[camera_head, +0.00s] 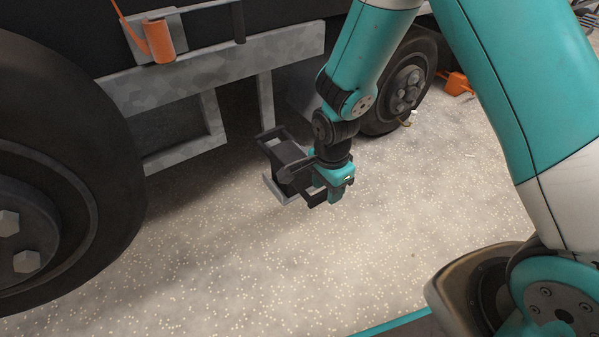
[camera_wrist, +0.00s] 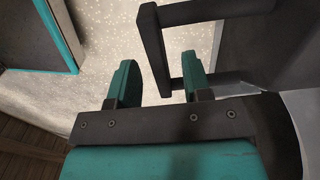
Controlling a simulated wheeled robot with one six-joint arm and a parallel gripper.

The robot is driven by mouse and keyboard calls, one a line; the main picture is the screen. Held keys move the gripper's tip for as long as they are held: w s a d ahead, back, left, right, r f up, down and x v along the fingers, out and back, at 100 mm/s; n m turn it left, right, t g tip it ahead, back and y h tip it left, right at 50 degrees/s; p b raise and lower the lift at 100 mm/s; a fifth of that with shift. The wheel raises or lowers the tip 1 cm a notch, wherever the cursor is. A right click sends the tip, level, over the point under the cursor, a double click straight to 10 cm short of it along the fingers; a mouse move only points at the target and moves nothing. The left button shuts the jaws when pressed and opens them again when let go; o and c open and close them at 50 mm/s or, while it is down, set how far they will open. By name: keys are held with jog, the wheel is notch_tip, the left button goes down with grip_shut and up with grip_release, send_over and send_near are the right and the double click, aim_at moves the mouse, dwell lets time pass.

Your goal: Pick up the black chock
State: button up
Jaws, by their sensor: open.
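The black chock (camera_head: 292,163) is a dark block with an open loop handle, held at a pale grey bracket (camera_head: 281,191) under the trailer's side, left of my gripper. My gripper (camera_head: 335,193) points down right beside it, partly over its near end. In the wrist view my gripper (camera_wrist: 160,65) is open, with its two teal fingers apart. A bar of the chock's handle (camera_wrist: 153,45) shows between them, and the chock's dark body (camera_wrist: 275,45) is to the right. Whether the fingers touch the handle I cannot tell.
A large wheel (camera_head: 50,170) stands at left and a second wheel (camera_head: 405,85) behind my arm. A grey metal frame (camera_head: 215,70) runs along the trailer above the chock. An orange object (camera_head: 457,84) lies by the far wheel. The speckled floor (camera_head: 300,270) in front is clear.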

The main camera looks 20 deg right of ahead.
jog(key=shift+f, duration=0.6)
jog(key=shift+r, duration=0.1)
grip_shut()
jog(key=shift+r, duration=0.1)
